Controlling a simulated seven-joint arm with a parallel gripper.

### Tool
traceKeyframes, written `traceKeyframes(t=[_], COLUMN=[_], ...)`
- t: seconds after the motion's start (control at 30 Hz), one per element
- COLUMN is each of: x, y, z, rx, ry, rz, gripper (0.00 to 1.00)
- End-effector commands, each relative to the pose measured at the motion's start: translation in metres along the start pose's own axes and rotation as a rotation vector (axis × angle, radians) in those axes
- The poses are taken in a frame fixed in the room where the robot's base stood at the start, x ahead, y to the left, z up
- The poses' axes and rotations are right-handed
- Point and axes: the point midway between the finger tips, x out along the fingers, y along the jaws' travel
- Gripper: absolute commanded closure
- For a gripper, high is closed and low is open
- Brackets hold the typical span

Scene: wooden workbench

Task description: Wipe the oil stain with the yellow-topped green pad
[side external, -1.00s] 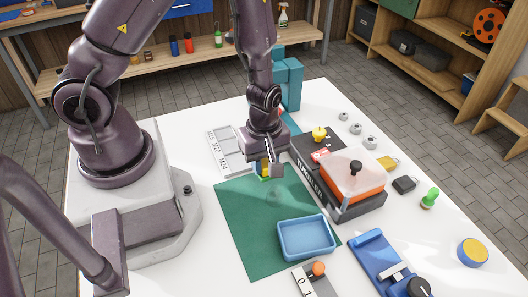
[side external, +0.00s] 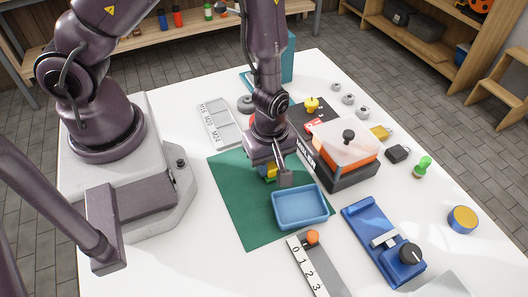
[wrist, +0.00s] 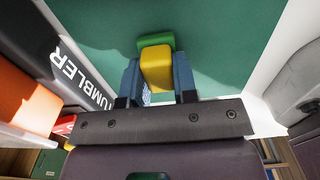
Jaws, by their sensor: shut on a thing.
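My gripper (side external: 277,178) is shut on the yellow-topped green pad (side external: 269,173), over the green mat (side external: 235,200) just behind the blue tray. In the wrist view the pad's yellow block (wrist: 157,68) sits between my two fingers, and its green base (wrist: 154,41) shows beyond them. The pad is low, near the mat; I cannot tell whether it touches. I cannot make out the oil stain in either current view; the gripper covers part of the mat.
The blue tray (side external: 300,208) stands on the mat close in front of my gripper. The black tumbler box with its orange, clear-lidded unit (side external: 348,157) stands to the right. A blue fixture (side external: 383,243) lies at front right. The mat's left part is clear.

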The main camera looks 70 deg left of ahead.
Motion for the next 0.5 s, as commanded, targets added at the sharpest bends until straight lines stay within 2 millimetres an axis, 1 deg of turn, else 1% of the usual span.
traceKeyframes(t=[0.1,0.13,0.17,0.2,0.5], x=[0.006,0.002,0.003,0.004,0.002], y=[-0.001,0.0,-0.001,0.0,0.0], z=[0.011,0.015,0.017,0.009,-0.019], rx=[0.004,0.004,0.003,-0.004,-0.005], ry=[0.001,0.0,0.0,0.001,0.001], rz=[-0.002,0.001,0.0,-0.001,0.001], gripper=[0.99,0.99,0.99,0.99,0.99])
